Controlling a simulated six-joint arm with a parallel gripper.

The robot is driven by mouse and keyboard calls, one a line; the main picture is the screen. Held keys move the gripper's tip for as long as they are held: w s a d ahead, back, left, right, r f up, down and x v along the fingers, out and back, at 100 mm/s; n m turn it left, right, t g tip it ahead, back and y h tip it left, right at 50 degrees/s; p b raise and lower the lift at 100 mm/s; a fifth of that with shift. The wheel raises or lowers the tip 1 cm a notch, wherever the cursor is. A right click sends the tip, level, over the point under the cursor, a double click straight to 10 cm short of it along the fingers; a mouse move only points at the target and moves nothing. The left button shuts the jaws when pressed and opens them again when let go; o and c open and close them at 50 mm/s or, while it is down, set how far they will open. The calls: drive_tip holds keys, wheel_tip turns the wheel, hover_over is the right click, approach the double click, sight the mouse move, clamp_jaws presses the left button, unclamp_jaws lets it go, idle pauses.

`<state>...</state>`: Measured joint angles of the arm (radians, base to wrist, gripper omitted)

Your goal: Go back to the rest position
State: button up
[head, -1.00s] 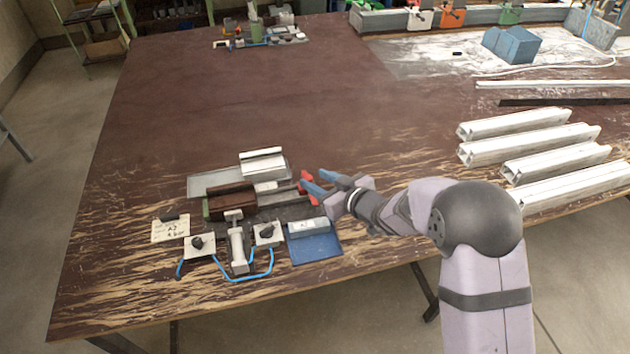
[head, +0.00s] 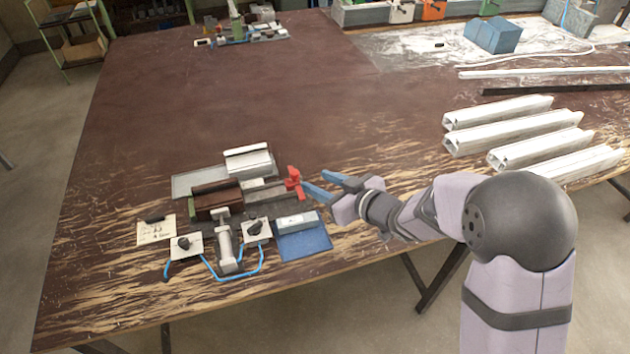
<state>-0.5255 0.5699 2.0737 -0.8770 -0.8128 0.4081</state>
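My gripper (head: 312,183) has blue fingers that stand apart with nothing between them. It is to the right of the clamp fixture (head: 217,196), its fingertips pointing left toward the red handle (head: 293,182) at the fixture's right end. A small gap shows between the fingertips and the red handle. A short white profile piece (head: 249,158) sits at the back of the fixture.
A blue mat (head: 305,243) with a grey block (head: 297,222) lies in front of the gripper. Several white profiles (head: 512,132) lie at the right. A paper note (head: 156,230) and two black knobs flank the fixture's front. The table's middle (head: 240,90) is clear.

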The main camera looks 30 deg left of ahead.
drive_tip(key=shift+d, duration=0.15)
idle(0.3)
drive_tip(key=w+d+m+h, duration=0.1)
drive_tip(key=d+m+h, duration=0.1)
drive_tip(key=d, duration=0.6)
drive_tip(key=w+d+m+t+h+p, duration=0.1)
drive_tip(key=d+h, duration=0.3)
drive_tip(key=d, duration=0.5)
drive_tip(key=w+d+f+m+t+h, duration=0.1)
drive_tip(key=w+d+m+h, duration=0.1)
drive_tip(key=d, duration=0.6)
drive_tip(key=shift+d+m+h+p, duration=0.15)
drive_tip(key=shift+m+h+p, duration=0.15)
drive_tip(key=shift+m+h, duration=0.6)
drive_tip(key=s+d+m+g+h, duration=0.3)
drive_tip(key=s+d+m, duration=0.1)
drive_tip(key=s+d, duration=0.75)
drive_tip(key=s+d+m+g+p, duration=0.1)
drive_tip(key=s+g, duration=0.3)
drive_tip(key=s, duration=0.7)
drive_tip(key=shift+d+f+m, duration=0.2)
drive_tip(key=shift+d+m, duration=0.6)
